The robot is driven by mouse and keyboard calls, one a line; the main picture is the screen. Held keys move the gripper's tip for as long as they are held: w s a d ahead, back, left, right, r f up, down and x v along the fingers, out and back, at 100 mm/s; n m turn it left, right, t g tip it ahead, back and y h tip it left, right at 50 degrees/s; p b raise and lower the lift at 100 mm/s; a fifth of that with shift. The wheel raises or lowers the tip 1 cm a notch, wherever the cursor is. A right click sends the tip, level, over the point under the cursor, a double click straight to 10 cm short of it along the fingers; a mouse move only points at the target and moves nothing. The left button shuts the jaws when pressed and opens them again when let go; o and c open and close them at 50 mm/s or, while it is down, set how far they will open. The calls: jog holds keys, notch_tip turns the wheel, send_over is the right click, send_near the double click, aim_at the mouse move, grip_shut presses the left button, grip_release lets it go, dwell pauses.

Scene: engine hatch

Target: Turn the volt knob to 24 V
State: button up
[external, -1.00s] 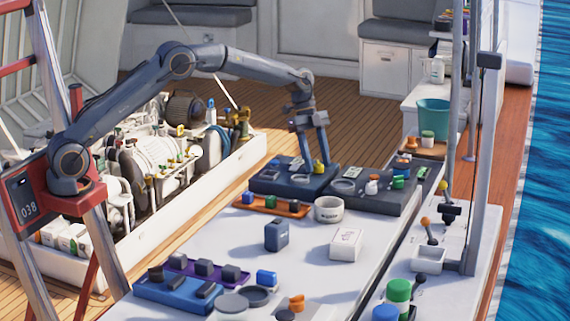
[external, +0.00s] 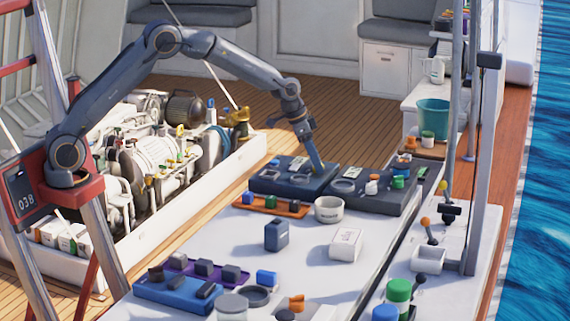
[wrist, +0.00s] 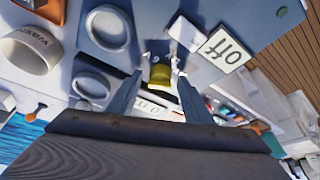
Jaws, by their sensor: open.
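A yellow knob (wrist: 160,75) stands on a blue panel (wrist: 215,15) in the wrist view. The same dark blue panel (external: 268,180) lies at the far end of the white table in the external view, where the knob is hidden. My gripper (wrist: 158,88) is open, with one finger on each side of the knob; I cannot tell whether either finger touches it. In the external view my gripper (external: 318,168) points down at the panel's right side. An "off" label (wrist: 225,48) is beside the knob. I cannot read a volt mark or the knob's setting.
A dark panel (external: 372,203) with small parts adjoins on the right. An orange tray (external: 268,206) and a white round container (external: 328,209) stand in front. A dark blue box (external: 277,235) and a white box (external: 345,245) stand closer, with bare table around them.

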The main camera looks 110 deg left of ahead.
jog(key=n+y+b, duration=0.1)
jog(key=n, duration=0.2)
jog(key=shift+w+d+g, duration=0.1)
jog(key=shift+g, duration=0.3)
jog(key=shift+r+n+b, duration=0.15)
jog(key=shift+n+b, duration=0.25)
jog(key=b+v, duration=0.1)
jog(key=v, duration=0.7)
jog(key=s+d+f+m, duration=0.1)
jog(key=d+f, duration=0.1)
jog(key=d, duration=0.8)
jog(key=s+d+f+m+g+h, duration=0.1)
jog(key=d+f+m, duration=0.1)
jog(key=d, duration=0.8)
jog(key=s+d+f+m+h, duration=0.1)
jog(key=s+d+f, duration=0.1)
jog(key=d, duration=0.9)
jog(key=shift+f+m+b, duration=0.3)
jog(key=shift+f, duration=0.25)
jog(key=shift+s+d+f, duration=0.2)
jog(key=shift+s+d, duration=0.15)
jog(key=shift+d, duration=0.4)
